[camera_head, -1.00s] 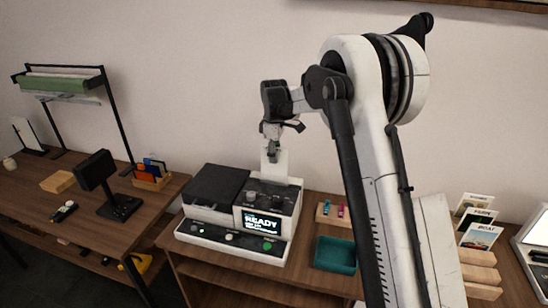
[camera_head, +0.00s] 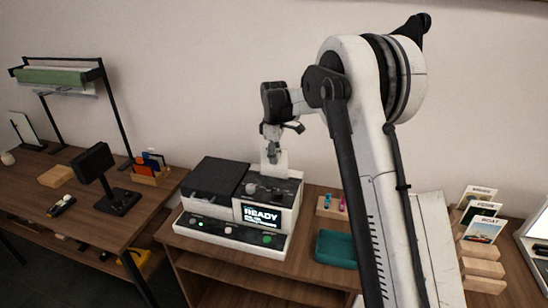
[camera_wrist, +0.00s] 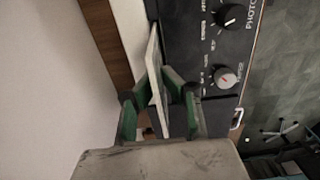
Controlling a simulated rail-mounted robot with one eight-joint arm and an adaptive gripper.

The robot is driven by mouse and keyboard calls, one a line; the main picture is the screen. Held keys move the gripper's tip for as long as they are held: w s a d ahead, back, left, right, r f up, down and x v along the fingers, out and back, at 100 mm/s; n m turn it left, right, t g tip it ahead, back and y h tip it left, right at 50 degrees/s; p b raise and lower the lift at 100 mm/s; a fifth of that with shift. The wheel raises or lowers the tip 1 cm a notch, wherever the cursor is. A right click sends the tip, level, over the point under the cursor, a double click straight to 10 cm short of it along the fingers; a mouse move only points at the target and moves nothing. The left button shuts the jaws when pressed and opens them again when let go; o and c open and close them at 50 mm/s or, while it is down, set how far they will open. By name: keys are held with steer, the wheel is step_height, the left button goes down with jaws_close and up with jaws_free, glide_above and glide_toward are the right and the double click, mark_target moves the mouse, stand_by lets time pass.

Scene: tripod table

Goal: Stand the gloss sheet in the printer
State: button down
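The gloss sheet (camera_head: 281,163) is a small white upright sheet at the back of the printer (camera_head: 239,208). My gripper (camera_head: 273,158) points down over the printer's back edge, with its fingers on the sheet. In the wrist view, the sheet (camera_wrist: 153,50) shows nearly edge-on between the green-sided fingers of my gripper (camera_wrist: 163,80), which close on it. The sheet stands beside the printer's dark knob panel (camera_wrist: 202,60). Its lower edge is hidden, so I cannot tell whether it sits in a slot. The printer's screen (camera_head: 262,216) reads READY.
A teal tray (camera_head: 336,247) and a small wooden holder (camera_head: 330,207) with blue and pink items stand right of the printer. Wooden stands with cards (camera_head: 485,230) are farther right. A left table holds a black display (camera_head: 93,163) and a card holder (camera_head: 150,175). The wall is close behind.

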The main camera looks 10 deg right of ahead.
steer(key=shift+f+b, duration=0.95)
steer(key=shift+f, duration=0.55)
steer(key=c, duration=1.8)
jaws_free()
steer(key=shift+c, duration=0.2)
steer(key=shift+r+p, duration=1.85)
steer(key=shift+r, duration=2.65)
